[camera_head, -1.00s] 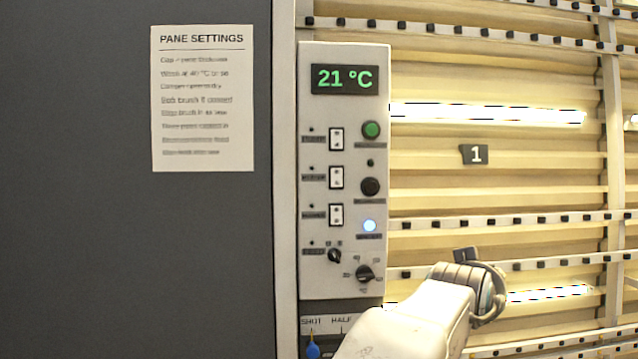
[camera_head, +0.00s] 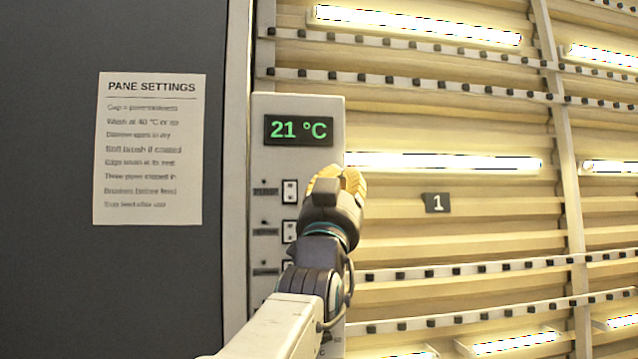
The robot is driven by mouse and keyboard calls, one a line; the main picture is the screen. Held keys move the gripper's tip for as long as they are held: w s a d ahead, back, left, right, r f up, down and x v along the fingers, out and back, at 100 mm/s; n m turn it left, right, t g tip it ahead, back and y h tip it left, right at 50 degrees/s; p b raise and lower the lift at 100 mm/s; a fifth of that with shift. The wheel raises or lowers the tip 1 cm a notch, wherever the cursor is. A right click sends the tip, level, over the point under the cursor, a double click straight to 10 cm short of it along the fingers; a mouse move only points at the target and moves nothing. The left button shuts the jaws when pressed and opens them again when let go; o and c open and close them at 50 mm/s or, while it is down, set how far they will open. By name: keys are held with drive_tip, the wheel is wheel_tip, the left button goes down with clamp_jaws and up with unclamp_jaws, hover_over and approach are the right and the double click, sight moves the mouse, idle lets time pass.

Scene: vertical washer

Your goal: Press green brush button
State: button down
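The pale control panel (camera_head: 272,115) stands upright beside the dark wall, with a display (camera_head: 299,130) at its top reading 21 °C in green. My gripper (camera_head: 338,177) is in front of the panel's right column, just below the display, its yellow fingertips pointing toward the panel. The green brush button is hidden behind it. I cannot tell whether the fingertips touch the panel, nor whether they are open or shut. Nothing shows held.
Rocker switches such as the upper one (camera_head: 290,191) line the panel's left column; my arm hides the lower controls. A paper headed PANE SETTINGS (camera_head: 150,150) hangs at left. At right are slats, roller rails, bright lamps and a tag marked 1 (camera_head: 437,203).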

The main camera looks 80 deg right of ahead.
drive_tip(key=shift+a+r+m+h, duration=0.25)
drive_tip(key=shift+r+m+h, duration=0.05)
drive_tip(key=shift+m, duration=0.1)
drive_tip(key=shift+w+d, duration=0.1)
drive_tip(key=shift+d, duration=0.05)
